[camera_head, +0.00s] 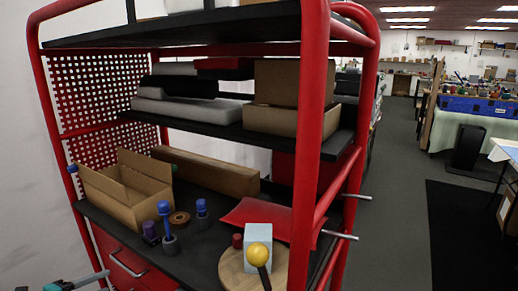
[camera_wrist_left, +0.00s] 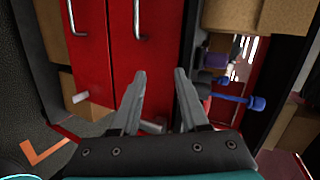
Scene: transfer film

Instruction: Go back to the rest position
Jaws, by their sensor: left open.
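My left gripper (camera_wrist_left: 160,100) is open in the left wrist view, with nothing between its two grey fingers. Beyond the fingers are red drawer fronts (camera_wrist_left: 122,55) with metal handles. In the head view only a small teal and grey part of my left gripper (camera_head: 88,280) shows at the bottom left edge, beside the red shelf rack (camera_head: 312,130). It is apart from the things on the shelf. My right gripper is not in view.
The rack's black shelf holds an open cardboard box (camera_head: 128,190), blue-topped tools (camera_head: 165,225), a round wooden board (camera_head: 232,272) with a pale blue block (camera_head: 257,240), and a yellow ball (camera_head: 258,255). Metal rods (camera_head: 345,236) stick out on the right. Open floor (camera_head: 395,210) lies further right.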

